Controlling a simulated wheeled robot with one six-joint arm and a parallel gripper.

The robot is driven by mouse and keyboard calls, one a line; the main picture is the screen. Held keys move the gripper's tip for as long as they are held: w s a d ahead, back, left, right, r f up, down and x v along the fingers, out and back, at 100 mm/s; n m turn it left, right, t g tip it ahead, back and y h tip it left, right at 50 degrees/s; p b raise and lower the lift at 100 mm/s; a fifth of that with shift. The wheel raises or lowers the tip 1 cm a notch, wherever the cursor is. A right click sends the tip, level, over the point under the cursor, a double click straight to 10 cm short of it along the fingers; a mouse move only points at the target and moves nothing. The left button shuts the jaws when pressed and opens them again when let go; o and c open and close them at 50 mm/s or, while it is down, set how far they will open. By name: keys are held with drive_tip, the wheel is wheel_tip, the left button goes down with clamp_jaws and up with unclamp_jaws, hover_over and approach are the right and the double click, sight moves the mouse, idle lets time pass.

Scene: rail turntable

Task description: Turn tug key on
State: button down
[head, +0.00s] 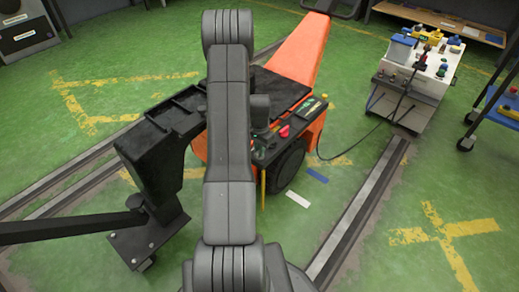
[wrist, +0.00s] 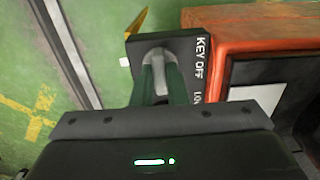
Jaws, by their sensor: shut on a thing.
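The orange tug (head: 302,48) stands in the middle of the head view, with a black control panel on its right side. In the wrist view the black key panel (wrist: 188,43) carries a white "KEY OFF" label, and a second label below it is partly hidden. My gripper (wrist: 160,80) is at this panel, its two green-edged fingers shut on the grey key (wrist: 157,54). The fingers hide part of the key, so I cannot tell its exact angle. In the head view my arm hides the key.
A red knob (head: 285,131) is on the tug's panel. A black drawbar piece (head: 150,165) stands left of my arm. A white cart (head: 412,85) with a cable and a blue trolley (head: 497,105) are at the right. Rails cross the green floor, which is clear at front right.

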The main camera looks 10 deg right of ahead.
drive_tip(key=c, duration=1.4)
unclamp_jaws()
drive_tip(key=shift+c, duration=0.2)
drive_tip(key=shift+r, duration=0.1)
wheel_tip(320, 180, up, 14)
drive_tip(key=p, duration=0.3)
drive_tip(key=shift+f, duration=0.2)
drive_tip(key=shift+f, duration=0.1)
wheel_tip(320, 180, down, 14)
drive_tip(key=b, duration=0.3)
drive_tip(key=shift+r, duration=0.2)
drive_tip(key=shift+r, duration=0.1)
